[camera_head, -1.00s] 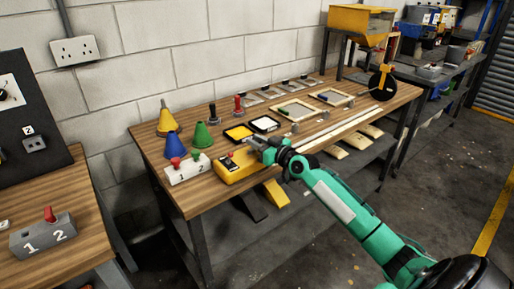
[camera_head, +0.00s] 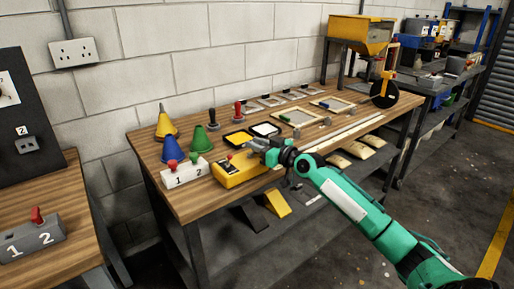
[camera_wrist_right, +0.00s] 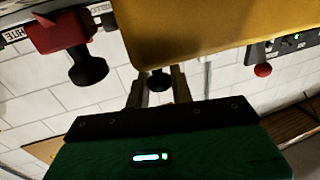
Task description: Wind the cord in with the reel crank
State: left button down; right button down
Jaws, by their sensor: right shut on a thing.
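My right gripper (camera_head: 261,147) is at the top right end of a yellow box (camera_head: 232,175) near the front of the wooden bench. In the right wrist view its two fingers (camera_wrist_right: 158,92) are closed around a small black knob (camera_wrist_right: 157,80), close to a large yellow surface (camera_wrist_right: 200,30). I cannot tell whether this knob is the reel crank. A black disc (camera_head: 384,95) with a yellow bracket (camera_head: 389,73), which looks like a reel, stands at the far right of the bench. I cannot make out the cord. My left gripper is not in view.
A white switch box (camera_head: 185,174) stands left of the yellow box. Blue (camera_head: 171,149), green (camera_head: 200,140) and yellow (camera_head: 166,125) cones stand behind it. Pale rails (camera_head: 330,133) run along the bench toward the disc. A yellow hopper (camera_head: 360,34) is at the back right.

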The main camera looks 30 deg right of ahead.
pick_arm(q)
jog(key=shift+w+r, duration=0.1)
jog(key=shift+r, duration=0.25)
pick_arm(e)
jog(key=c, duration=1.3)
grip_release()
jog(key=shift+o, duration=0.2)
jog(key=shift+s+d, duration=0.1)
jog(key=shift+s, duration=0.15)
pick_arm(q)
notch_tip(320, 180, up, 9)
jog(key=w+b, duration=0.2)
jog(key=b, duration=0.1)
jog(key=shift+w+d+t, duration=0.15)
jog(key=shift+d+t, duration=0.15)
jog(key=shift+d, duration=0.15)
pick_arm(e)
jog(key=v, duration=1.3)
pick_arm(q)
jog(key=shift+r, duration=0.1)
